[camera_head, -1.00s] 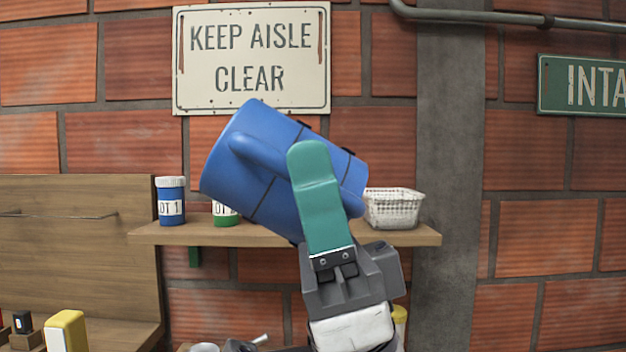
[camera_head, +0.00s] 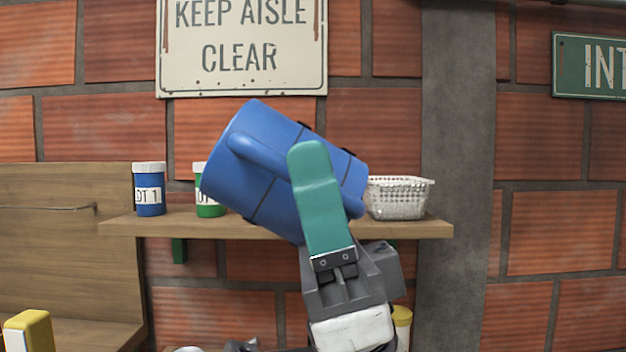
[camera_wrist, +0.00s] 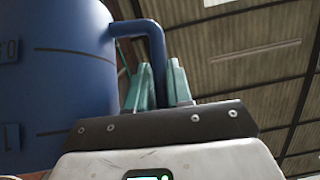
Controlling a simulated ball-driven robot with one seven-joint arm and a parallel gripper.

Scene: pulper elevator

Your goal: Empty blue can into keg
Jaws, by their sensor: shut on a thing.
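The blue can (camera_head: 262,165) is held up in front of the wall shelf, tilted well over to the left in the head view. My gripper (camera_head: 318,165) is shut on its handle, with one green finger showing in front of the can. In the wrist view the can (camera_wrist: 60,80) fills the left side, and its handle runs between the two green fingers of my gripper (camera_wrist: 158,85). What is inside the can is hidden. I cannot make out the keg in any view.
A wooden shelf (camera_head: 420,230) behind the can holds a blue jar (camera_head: 149,190), a green jar (camera_head: 206,208) and a white basket (camera_head: 398,198). A yellow thing (camera_head: 30,331) stands at lower left. A yellow-topped container (camera_head: 402,317) is partly hidden behind my gripper.

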